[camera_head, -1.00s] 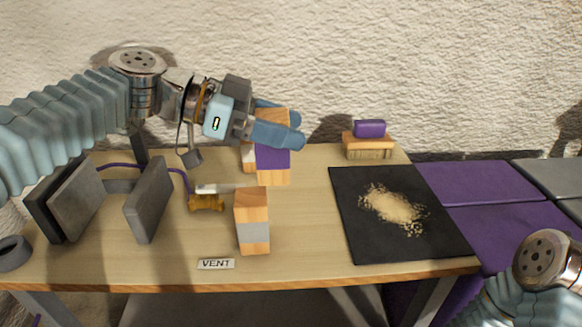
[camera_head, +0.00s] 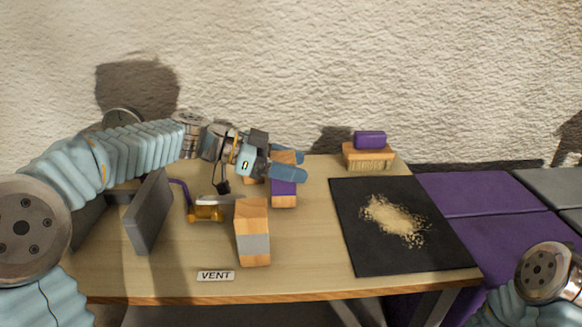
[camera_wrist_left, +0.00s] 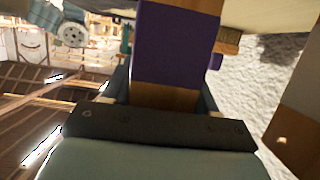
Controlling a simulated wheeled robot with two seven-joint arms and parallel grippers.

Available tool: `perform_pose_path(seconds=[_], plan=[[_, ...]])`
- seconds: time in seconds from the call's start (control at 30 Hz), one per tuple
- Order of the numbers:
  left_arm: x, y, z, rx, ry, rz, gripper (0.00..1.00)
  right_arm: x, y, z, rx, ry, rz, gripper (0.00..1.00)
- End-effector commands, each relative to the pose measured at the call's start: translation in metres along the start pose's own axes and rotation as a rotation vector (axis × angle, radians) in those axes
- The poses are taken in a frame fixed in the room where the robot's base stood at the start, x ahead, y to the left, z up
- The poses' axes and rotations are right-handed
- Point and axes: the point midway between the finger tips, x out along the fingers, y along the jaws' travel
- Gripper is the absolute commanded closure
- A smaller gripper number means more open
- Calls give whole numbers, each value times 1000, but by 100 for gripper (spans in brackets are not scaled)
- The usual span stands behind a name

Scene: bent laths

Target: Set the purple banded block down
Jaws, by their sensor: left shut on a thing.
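The purple banded block (camera_head: 284,193) is wooden with a broad purple band and stands upright in my left gripper (camera_head: 287,164). The gripper's blue fingers are shut around its upper part. In the left wrist view the purple band (camera_wrist_left: 172,42) fills the middle, with wood at both ends. The block's lower end is at or close above the table (camera_head: 310,245); I cannot tell whether it touches. My right gripper is out of view; only part of my right arm shows at the lower right.
A grey-banded wooden block (camera_head: 253,244) stands in front, left of the held block. Another block, mostly hidden, is behind the gripper. A brass fitting (camera_head: 208,213), grey upright plate (camera_head: 149,212), black mat (camera_head: 360,255) with crumbs and purple-topped brush (camera_head: 369,153) surround it. Table between block and mat is clear.

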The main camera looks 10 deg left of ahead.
Motion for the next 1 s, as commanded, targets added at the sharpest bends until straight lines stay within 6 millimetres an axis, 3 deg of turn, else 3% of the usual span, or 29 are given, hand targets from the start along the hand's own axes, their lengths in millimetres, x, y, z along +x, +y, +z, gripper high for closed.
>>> perform_pose_path(seconds=[0.43, 0.47, 0.6, 1.0], plan=[[2, 0, 7, 1, 1, -1, 79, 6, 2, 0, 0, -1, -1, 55], [2, 0, 6, 0, 0, -1, 41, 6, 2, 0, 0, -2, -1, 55], [2, 0, 5, 0, 0, -1, 19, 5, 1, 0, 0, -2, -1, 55], [-2, 0, -1, 0, 0, -1, 17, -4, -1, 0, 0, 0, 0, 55]])
